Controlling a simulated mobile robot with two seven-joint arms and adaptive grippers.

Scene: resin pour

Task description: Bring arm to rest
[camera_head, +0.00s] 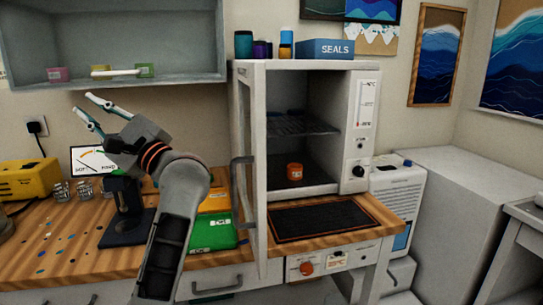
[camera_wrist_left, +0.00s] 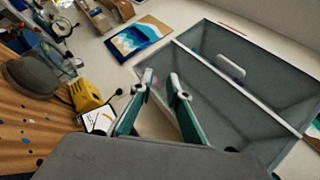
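My left arm (camera_head: 175,210) rises from the bottom of the head view, in front of the wooden bench. Its gripper (camera_head: 82,102) points up and left, just below the grey wall shelf (camera_head: 120,82). The two fingers are apart, with nothing between them. In the left wrist view the fingers (camera_wrist_left: 161,78) also stand apart and empty, with the shelf beyond and to the right. My right arm and gripper are in neither view.
A white cabinet (camera_head: 254,180) stands open with an orange jar (camera_head: 295,172) inside. Its door juts out right of my arm. A dark stand (camera_head: 124,228) and a green box (camera_head: 212,233) are close to the arm. A yellow device (camera_head: 28,180) sits left.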

